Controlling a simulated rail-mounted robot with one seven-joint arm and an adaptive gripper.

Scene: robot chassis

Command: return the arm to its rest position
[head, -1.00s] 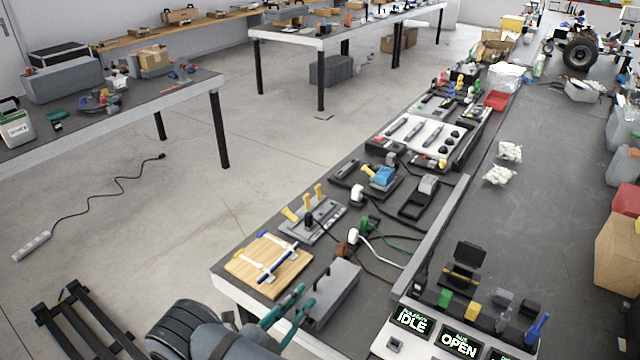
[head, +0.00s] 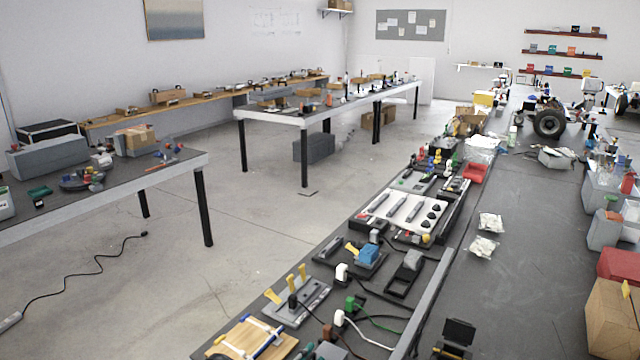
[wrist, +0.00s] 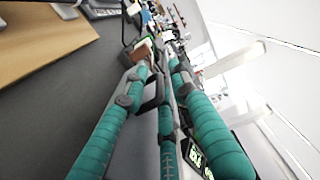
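My gripper (wrist: 160,68) shows in the wrist view, with teal ribbed fingers and grey joints. The fingers stand apart and nothing is seen held between them, so it looks open. Beyond the fingertips are a wooden-coloured piece and small bench items. In the head view now, my arm and gripper are out of the picture, below its lower edge.
A long dark bench (head: 520,290) runs down the right, carrying connector blocks, a white tool tray (head: 405,209) and a wooden board (head: 250,338) at its near end. Other tables (head: 170,168) stand at left and back. Open floor (head: 180,280) lies between.

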